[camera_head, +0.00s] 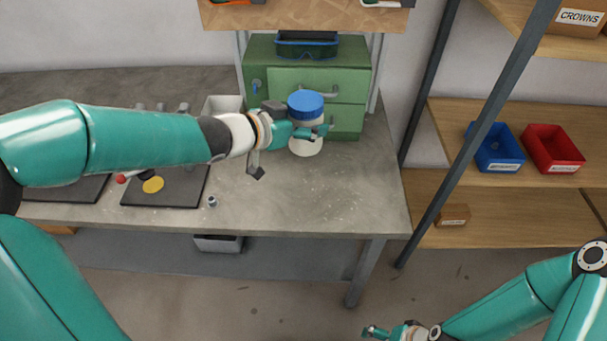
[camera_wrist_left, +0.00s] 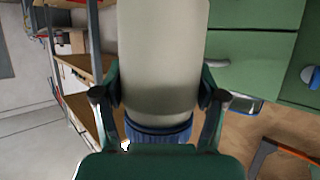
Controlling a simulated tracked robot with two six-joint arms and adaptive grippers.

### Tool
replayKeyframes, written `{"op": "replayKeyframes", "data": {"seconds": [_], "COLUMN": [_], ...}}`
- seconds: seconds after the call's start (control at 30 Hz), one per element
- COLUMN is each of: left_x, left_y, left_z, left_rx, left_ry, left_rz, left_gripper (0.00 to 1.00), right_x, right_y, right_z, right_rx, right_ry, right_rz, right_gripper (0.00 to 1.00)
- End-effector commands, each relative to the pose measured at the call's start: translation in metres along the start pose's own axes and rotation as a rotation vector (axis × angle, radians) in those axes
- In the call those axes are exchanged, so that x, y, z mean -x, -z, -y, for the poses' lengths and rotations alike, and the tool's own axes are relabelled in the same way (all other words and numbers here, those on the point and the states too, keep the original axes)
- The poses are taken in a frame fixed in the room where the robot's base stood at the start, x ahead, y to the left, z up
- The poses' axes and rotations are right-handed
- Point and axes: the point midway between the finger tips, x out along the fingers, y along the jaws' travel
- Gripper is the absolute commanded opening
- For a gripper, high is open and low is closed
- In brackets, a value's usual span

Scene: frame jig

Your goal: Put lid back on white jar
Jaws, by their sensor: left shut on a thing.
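A white jar (camera_head: 305,147) with a blue lid (camera_head: 305,104) on its top is at the back right of the grey workbench. My left gripper (camera_head: 312,131) is shut around the jar body, below the lid. In the left wrist view the pale jar body (camera_wrist_left: 162,55) is between the two fingers, with the ribbed blue lid (camera_wrist_left: 160,134) at its lower end in the picture. I cannot tell whether the jar touches the bench or how tightly the lid sits. My right gripper (camera_head: 375,332) is low at the bottom edge, away from the bench, seemingly empty; its opening is unclear.
A green drawer cabinet (camera_head: 350,117) stands just behind the jar, with a pale bin (camera_head: 222,104) beside it. Dark mats (camera_head: 182,188) lie on the left of the workbench (camera_head: 335,205). The bench right of the jar is clear. A shelf rack holds blue (camera_head: 497,150) and red (camera_head: 552,150) bins.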

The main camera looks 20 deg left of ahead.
Motion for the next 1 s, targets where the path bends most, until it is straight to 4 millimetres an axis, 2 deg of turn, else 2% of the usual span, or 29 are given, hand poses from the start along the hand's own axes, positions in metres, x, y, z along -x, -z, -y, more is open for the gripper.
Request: {"op": "replayKeyframes", "data": {"seconds": [0.03, 0.1, 0.3, 0.47, 0.77, 1.0], "left_x": [-0.009, -0.016, -0.03, -0.034, -0.034, -0.045], "left_y": [-0.021, -0.038, -0.071, -0.079, -0.079, -0.107], "left_z": [0.0, 0.0, 0.0, 0.0, 0.0, 0.0], "left_rx": [0.002, 0.003, 0.001, -0.001, -0.002, 0.001], "left_ry": [0.0, 0.0, 0.0, 0.0, -0.001, -0.002], "left_rz": [0.0, 0.001, 0.0, -0.002, -0.003, 0.001], "left_gripper": [0.0, 0.0, 0.0, 0.0, 0.0, 0.0], "right_x": [-0.016, -0.024, -0.038, -0.039, -0.039, -0.048], "right_y": [0.0, 0.0, 0.0, 0.001, 0.001, 0.001], "right_z": [-0.006, -0.009, -0.014, -0.014, -0.014, -0.018], "right_rx": [0.0, 0.0, 0.0, 0.0, 0.0, 0.0], "right_ry": [0.0, 0.0, 0.0, 0.0, 0.0, 0.0], "right_rz": [0.0, 0.0, 0.0, -0.001, -0.001, -0.001], "right_gripper": [0.99, 0.99, 0.99, 0.99, 0.99, 0.99]}}
